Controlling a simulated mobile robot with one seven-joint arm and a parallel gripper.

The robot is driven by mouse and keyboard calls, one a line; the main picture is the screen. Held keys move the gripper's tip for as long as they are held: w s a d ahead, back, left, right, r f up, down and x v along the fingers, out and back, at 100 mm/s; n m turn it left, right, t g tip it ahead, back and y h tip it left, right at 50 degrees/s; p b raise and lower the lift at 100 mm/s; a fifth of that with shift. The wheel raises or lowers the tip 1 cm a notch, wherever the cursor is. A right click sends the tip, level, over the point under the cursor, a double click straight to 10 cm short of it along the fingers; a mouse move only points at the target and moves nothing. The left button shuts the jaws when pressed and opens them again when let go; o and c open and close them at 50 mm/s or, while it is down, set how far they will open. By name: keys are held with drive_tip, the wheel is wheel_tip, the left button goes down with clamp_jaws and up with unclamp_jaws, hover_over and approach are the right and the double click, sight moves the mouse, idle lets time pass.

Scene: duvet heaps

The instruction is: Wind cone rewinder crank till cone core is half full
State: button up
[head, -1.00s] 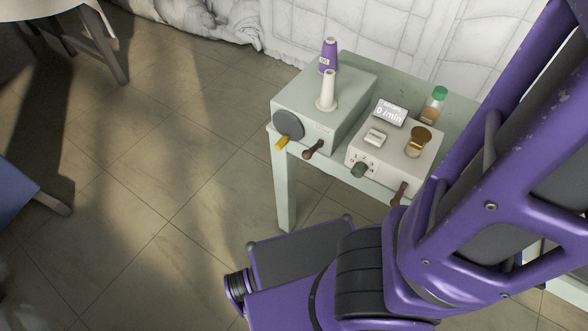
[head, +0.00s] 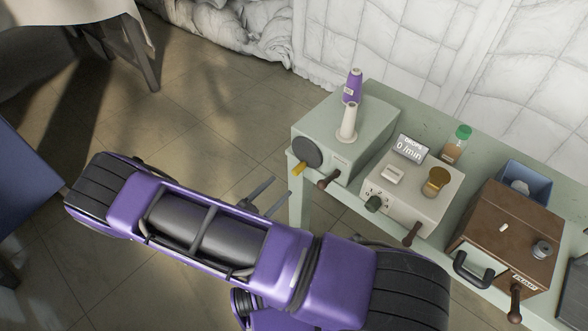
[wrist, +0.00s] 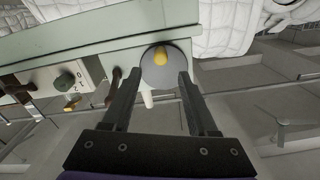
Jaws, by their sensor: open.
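The cone rewinder (head: 345,135) is a grey-green box on the table's left end. A white, bare-looking cone core (head: 348,123) stands upright on top, in front of a purple thread cone (head: 352,86). Its crank is a dark grey disc (head: 307,152) with a yellow handle (head: 299,169) on the front face. A brown-knobbed lever (head: 328,180) sits right of it. My gripper (head: 278,189) is open and empty, in front of and below the crank, apart from it. In the wrist view, the yellow handle (wrist: 160,57) shows between and beyond the open fingers (wrist: 160,74).
Right of the rewinder stand a cream box (head: 415,190) with a "DROPS 0/min" display (head: 411,148), a green-capped bottle (head: 456,145), a brown box (head: 508,235) with a crank, and a blue bin (head: 527,180). The floor left of the table is open.

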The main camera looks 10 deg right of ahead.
sight(294, 173)
drive_tip(key=x, duration=0.8)
drive_tip(key=shift+c, duration=0.3)
clamp_jaws()
